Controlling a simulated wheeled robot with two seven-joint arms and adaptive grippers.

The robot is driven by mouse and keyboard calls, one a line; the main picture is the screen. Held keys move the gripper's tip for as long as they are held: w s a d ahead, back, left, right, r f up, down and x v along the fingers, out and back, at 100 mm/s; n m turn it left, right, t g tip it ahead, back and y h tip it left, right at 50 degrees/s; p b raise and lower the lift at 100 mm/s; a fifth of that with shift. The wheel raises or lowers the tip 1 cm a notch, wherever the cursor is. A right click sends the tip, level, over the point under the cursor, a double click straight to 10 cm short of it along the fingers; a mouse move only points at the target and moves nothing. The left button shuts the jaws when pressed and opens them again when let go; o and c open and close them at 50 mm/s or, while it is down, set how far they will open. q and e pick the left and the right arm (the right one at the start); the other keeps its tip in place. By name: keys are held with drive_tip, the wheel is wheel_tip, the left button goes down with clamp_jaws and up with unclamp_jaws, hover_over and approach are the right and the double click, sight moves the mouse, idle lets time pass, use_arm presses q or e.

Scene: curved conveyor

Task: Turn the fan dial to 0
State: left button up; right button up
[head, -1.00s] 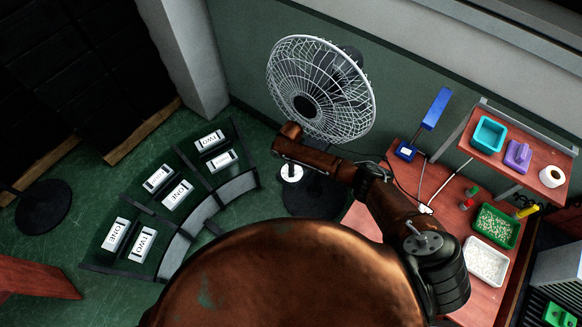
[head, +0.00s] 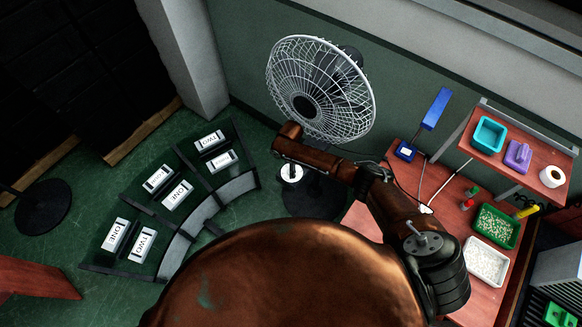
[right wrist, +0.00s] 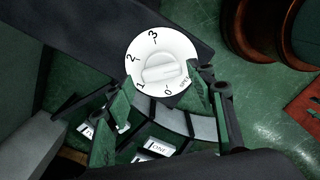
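The fan dial (right wrist: 148,55) is a round white plate with a raised bar-shaped knob (right wrist: 165,72) in its middle. The marks 3, 2, 1 and 0 run around its left side, with small unclear lettering at the lower right. The bar lies nearly level; which end points is unclear. My right gripper (right wrist: 160,84) is open, its green fingertips apart on either side of the dial's lower part; contact cannot be told. In the head view the dial (head: 291,173) shows below my right arm, under the white caged fan (head: 320,90). My left gripper is not in view.
A curved conveyor (head: 236,187) with several boxes labelled ONE and TWO lies left of the fan. At right, a red table (head: 378,222) holds trays and bottles, with a raised shelf (head: 476,150) behind. The green wall is close behind the fan.

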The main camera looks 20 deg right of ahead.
drive_tip(key=shift+o, duration=0.2)
drive_tip(key=shift+r, duration=0.1)
wheel_tip(320, 180, up, 12)
idle(0.4)
idle(0.4)
